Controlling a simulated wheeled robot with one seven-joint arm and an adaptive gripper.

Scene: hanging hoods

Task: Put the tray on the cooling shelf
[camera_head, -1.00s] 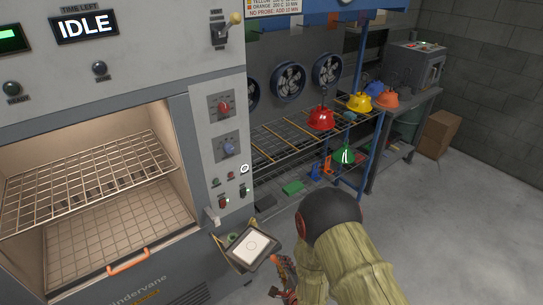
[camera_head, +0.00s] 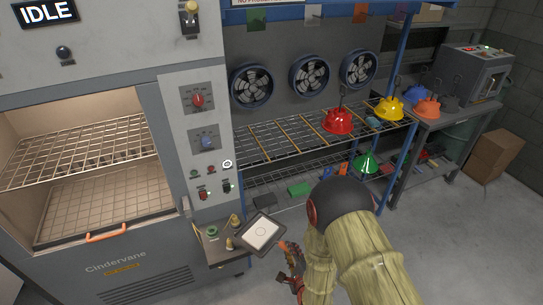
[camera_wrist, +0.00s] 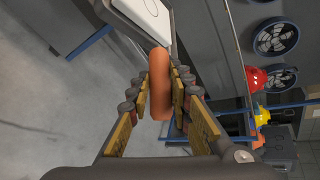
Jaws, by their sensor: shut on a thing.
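A dark-rimmed tray (camera_head: 251,243) with a pale plate on it is held low in front of the oven's right side. Its orange handle (camera_wrist: 160,90) is between the finger pads of my gripper (camera_wrist: 161,80), which is shut on it. In the head view my gripper (camera_head: 290,256) shows at the tray's right. The cooling shelf (camera_head: 272,142) is a wire rack with orange dividers, behind and above the tray, below the fans. A red hood (camera_head: 340,122) and a yellow hood (camera_head: 388,109) are at its right end; the bays at its left look empty.
The open oven (camera_head: 150,165) with wire racks is at left. A small ledge (camera_head: 222,256) with brass-coloured pieces is beside the tray. A green hood (camera_head: 366,163) is below the shelf. A blue post (camera_head: 402,150) stands at the shelf's right end.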

